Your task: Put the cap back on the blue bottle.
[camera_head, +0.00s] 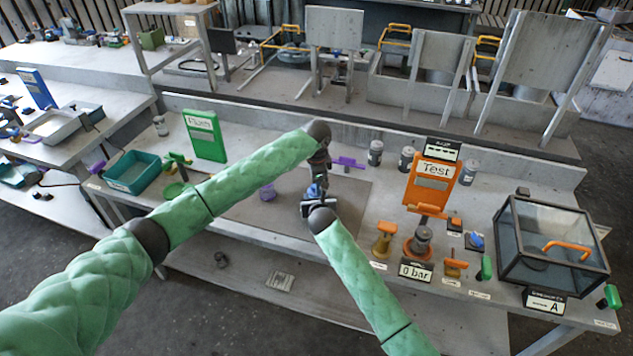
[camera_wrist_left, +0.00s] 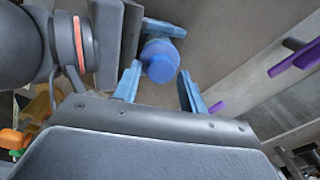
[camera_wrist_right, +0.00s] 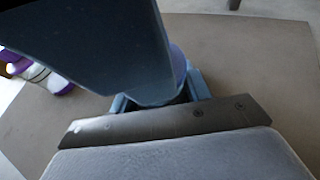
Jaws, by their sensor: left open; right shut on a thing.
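Both grippers meet over the mat in the middle of the bench. My right gripper (camera_wrist_right: 160,98) is shut on the blue bottle (camera_wrist_right: 178,62), which is mostly hidden behind my left gripper in the right wrist view. In the left wrist view a round blue top (camera_wrist_left: 160,62) faces the camera, with a wider blue part behind it. I cannot tell whether this top is the cap or the bottle's neck. My left gripper (camera_wrist_left: 158,90) is open, its blue fingers on either side of the top with a gap visible. In the head view the blue parts (camera_head: 313,190) are small and partly covered.
A purple-capped white bottle (camera_wrist_right: 58,82) is left of the right gripper. A purple handle (camera_head: 348,162) lies behind the grippers. The orange Test panel (camera_head: 432,185) and glass box (camera_head: 550,245) stand right; a green tray (camera_head: 132,172) and green panel (camera_head: 205,137) stand left. Bare mat (camera_head: 350,205) surrounds the grippers.

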